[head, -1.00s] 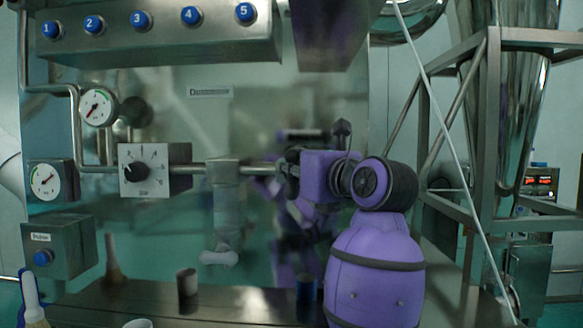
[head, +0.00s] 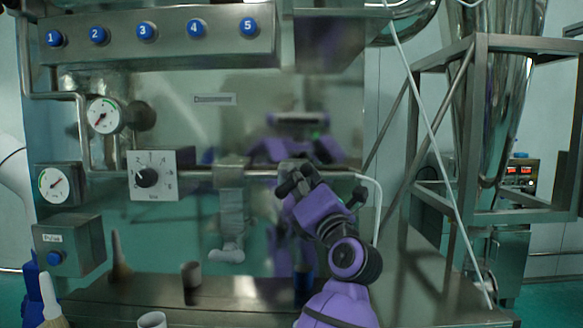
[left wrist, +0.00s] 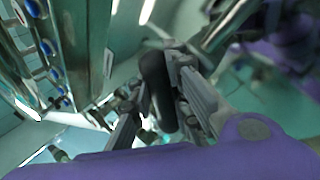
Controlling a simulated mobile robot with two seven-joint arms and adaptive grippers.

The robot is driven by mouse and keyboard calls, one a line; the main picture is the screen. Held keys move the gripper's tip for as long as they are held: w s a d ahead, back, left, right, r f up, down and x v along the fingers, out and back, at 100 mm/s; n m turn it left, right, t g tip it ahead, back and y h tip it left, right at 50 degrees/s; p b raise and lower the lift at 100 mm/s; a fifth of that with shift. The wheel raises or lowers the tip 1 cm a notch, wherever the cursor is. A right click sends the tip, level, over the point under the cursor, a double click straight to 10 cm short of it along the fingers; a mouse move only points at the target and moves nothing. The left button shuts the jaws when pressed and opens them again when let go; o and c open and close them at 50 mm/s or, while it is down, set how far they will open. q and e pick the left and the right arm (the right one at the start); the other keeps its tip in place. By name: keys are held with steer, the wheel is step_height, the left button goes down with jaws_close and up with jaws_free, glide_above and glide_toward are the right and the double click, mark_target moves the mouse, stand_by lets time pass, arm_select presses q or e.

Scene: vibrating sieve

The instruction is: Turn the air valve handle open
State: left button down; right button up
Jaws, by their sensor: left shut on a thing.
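The air valve handle is a black, rounded bar (left wrist: 157,90), seen in the left wrist view between the fingers of my left gripper (left wrist: 160,108). The gripper is shut on it. In the head view my left gripper (head: 291,180) is at the horizontal steel pipe (head: 270,173), right of the middle. My purple wrist reaches it from the lower right. Gripper and handle are both dark there, so the handle's exact angle is hard to tell. My right gripper is not in view.
A dial box (head: 153,177), pressure gauges (head: 104,115) and a green-labelled-free button box (head: 70,248) stand left. The numbered button panel (head: 160,40) hangs above. Cups (head: 191,275) and brushes (head: 50,305) are below. A steel frame (head: 480,120) and a white cable (head: 430,130) are right.

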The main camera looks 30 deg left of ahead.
arm_select(q)
steer(key=m+t, duration=0.2)
steer(key=m, duration=0.1)
steer(key=m+t+h, duration=0.1)
steer(key=m+t, duration=0.1)
steer(key=shift+d+f+m+h+p, duration=0.1)
steer(key=shift+f+m+h+p, duration=0.05)
steer(key=shift+m+h+p, duration=0.2)
steer(key=shift+w+d+f+m+t+h, duration=0.15)
steer(key=shift+m+t+h, duration=0.55)
steer(key=shift+m, duration=0.7)
steer(key=shift+s+a+f+m+t+h, duration=0.1)
steer(key=shift+m+t+h, duration=0.6)
steer(key=shift+m, duration=0.75)
steer(key=shift+w+d+f+m+t+h, duration=0.15)
steer(key=shift+m+t+h, duration=0.55)
steer(key=shift+m, duration=0.7)
steer(key=c, duration=1.6)
jaws_free()
steer(key=shift+c, duration=0.2)
steer(key=shift+s, duration=0.1)
steer(key=v, duration=1.2)
steer(key=shift+a, duration=0.15)
